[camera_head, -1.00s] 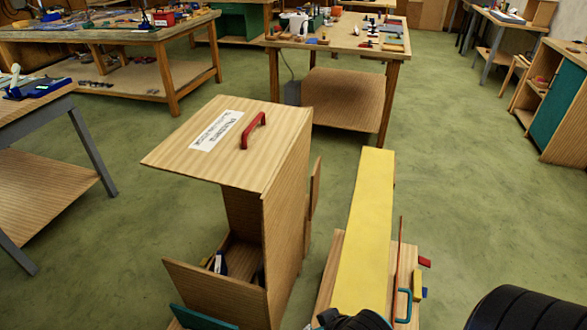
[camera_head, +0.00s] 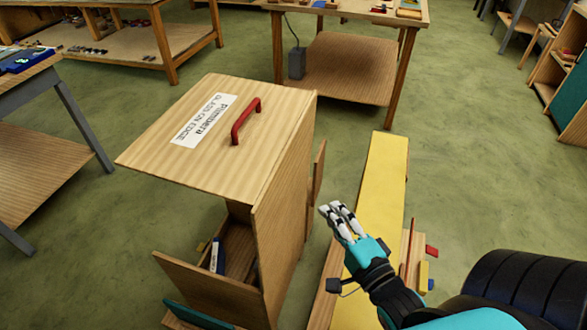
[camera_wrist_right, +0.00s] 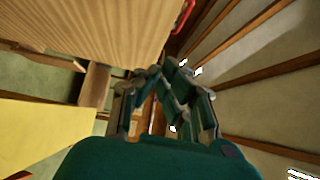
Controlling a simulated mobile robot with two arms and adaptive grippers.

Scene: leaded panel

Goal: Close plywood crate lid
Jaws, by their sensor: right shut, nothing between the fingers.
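The plywood crate (camera_head: 285,215) stands on the floor left of centre in the head view. Its lid (camera_head: 180,155) bears a white label and a red handle (camera_head: 244,120); the lid sticks out to the left above the crate's open front. A lower front panel (camera_head: 208,290) is tilted outward, and a dark item with a white label (camera_head: 218,256) shows inside. My right gripper (camera_head: 337,208) is shut and empty, right of the crate and apart from it. In the right wrist view the gripper (camera_wrist_right: 167,72) points toward wood panelling, with a red handle (camera_wrist_right: 184,16) at the top. My left gripper is out of view.
A yellow-topped wooden piece (camera_head: 385,185) stands right of the crate, beneath my right arm. A workbench (camera_head: 345,75) with a lower shelf stands behind. Another table (camera_head: 45,120) is at the left. Green floor is free between the crate and the benches.

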